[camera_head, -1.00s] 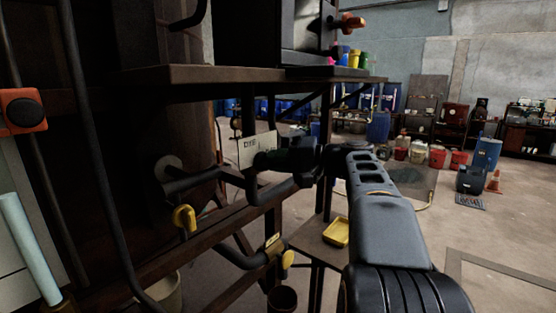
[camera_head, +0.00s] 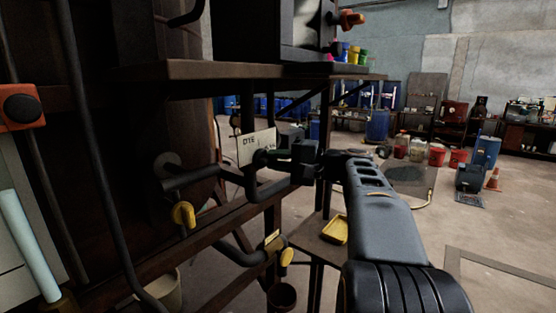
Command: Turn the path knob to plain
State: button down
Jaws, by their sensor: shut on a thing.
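A pale label plate (camera_head: 257,143) with dark lettering is fixed on the pipework under the dark shelf. It seems to read "DYE" at its upper left; the other lettering is partly covered. The dark path knob (camera_head: 260,158) sits in front of the plate's lower part, and its pointer direction cannot be made out. My gripper (camera_head: 272,156) reaches in from the right and is shut on the knob. The fingers hide most of the knob.
Dark pipes (camera_head: 190,178) run below the plate, with a yellow valve handle (camera_head: 183,214) and another yellow handle (camera_head: 287,257) lower down. The shelf edge (camera_head: 240,70) hangs above my arm. A yellow tray (camera_head: 335,230) lies on a low stand.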

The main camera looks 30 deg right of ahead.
jog(key=c, duration=1.1)
grip_release()
jog(key=shift+w+a, duration=0.1)
jog(key=b+v, duration=0.1)
jog(key=v, duration=1.3)
jog(key=shift+f, duration=0.1)
